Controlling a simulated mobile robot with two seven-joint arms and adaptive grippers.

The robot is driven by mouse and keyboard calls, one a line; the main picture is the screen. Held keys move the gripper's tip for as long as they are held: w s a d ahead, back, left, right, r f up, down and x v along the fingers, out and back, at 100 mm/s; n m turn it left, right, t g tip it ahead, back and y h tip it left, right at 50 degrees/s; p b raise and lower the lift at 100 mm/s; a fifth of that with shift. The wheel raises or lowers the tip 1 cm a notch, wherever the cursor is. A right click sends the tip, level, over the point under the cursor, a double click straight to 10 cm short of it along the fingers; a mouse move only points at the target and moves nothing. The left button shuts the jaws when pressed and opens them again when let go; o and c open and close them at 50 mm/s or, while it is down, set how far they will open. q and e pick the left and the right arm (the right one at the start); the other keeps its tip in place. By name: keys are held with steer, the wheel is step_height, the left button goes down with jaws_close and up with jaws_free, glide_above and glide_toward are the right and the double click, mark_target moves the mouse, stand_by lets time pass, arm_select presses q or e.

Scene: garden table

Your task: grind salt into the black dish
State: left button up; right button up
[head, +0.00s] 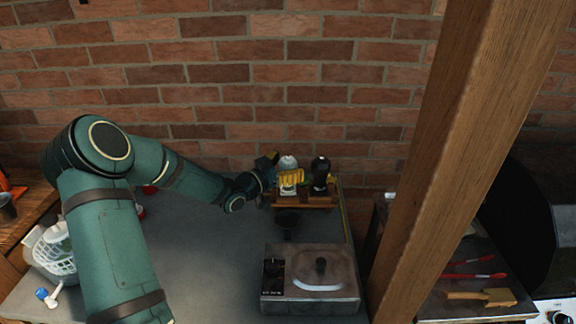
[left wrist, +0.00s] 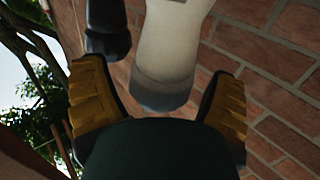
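A white grinder (head: 288,162) stands on a small wooden rack (head: 302,202) by the brick wall, partly hidden by my gripper. A black grinder (head: 320,174) stands to its right on the same rack. My left gripper (head: 290,179), with yellow finger pads, is at the white grinder. In the left wrist view its fingers (left wrist: 160,100) are spread on either side of the white grinder (left wrist: 168,65), with gaps beside it. The black grinder (left wrist: 108,30) shows beyond the left finger. The black dish (head: 287,222) sits on the table just in front of the rack. My right gripper is out of view.
A metal box with a lidded top (head: 312,279) stands in front of the dish. A white basket (head: 54,254) is at the left edge. A wooden post (head: 460,150) rises at right, with red tongs (head: 474,276) and a brush (head: 482,297) beyond. The middle of the grey table (head: 200,255) is clear.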

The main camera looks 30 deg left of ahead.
arm_select(q)
steer(key=shift+s, duration=0.1)
steer(key=v, duration=1.1)
steer(key=shift+s, duration=0.4)
steer(key=shift+a, duration=0.15)
